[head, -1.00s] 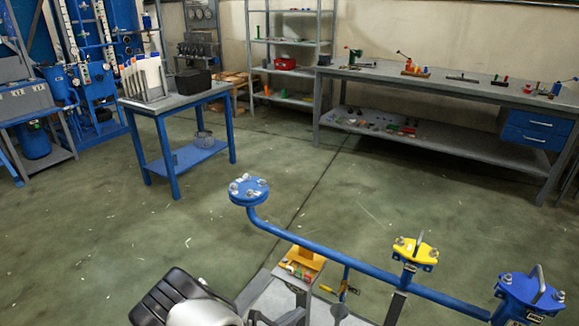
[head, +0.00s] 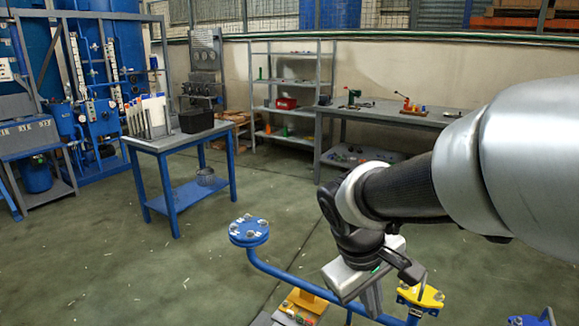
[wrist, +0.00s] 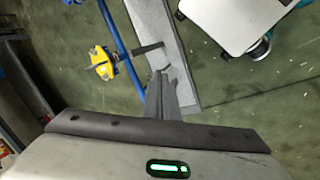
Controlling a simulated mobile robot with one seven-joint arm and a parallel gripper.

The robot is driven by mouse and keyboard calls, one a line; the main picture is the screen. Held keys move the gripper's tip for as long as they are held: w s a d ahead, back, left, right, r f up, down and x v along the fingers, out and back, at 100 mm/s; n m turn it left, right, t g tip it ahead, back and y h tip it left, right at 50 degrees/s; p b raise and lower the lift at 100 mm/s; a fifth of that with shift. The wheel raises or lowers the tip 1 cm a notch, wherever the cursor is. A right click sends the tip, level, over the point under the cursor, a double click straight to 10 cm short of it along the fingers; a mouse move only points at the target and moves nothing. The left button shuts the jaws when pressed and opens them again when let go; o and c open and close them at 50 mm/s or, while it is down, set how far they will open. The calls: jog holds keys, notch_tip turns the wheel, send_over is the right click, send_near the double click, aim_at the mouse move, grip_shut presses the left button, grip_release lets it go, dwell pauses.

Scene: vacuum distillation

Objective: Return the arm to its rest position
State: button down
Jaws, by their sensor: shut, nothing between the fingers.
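My arm reaches in from the right side of the head view and bends down at the wrist. My gripper (head: 372,303) hangs at its end, pointing down, in front of the blue pipe (head: 300,283) in the picture. In the wrist view the fingers of my gripper (wrist: 163,75) are together with nothing between them. A yellow flange (wrist: 102,63) on the blue pipe shows to the left of the fingers there. In the head view the yellow flange (head: 424,297) is to the right of the gripper.
A round blue flange (head: 249,231) ends the pipe at the left. A blue-legged table (head: 175,140) with racks stands at the left, a grey shelf (head: 290,91) at the back, and a workbench (head: 380,118) behind my arm. The green floor (head: 130,260) at the left is clear.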

jog(key=s+r+m+t+y, duration=0.35)
jog(key=s+r+m, duration=0.25)
jog(key=s+r, duration=0.25)
notch_tip(320, 180, up, 20)
jog(key=p, duration=2.1)
jog(key=shift+s+a, duration=0.3)
jog(key=shift+a, duration=0.1)
jog(key=shift+f, duration=0.1)
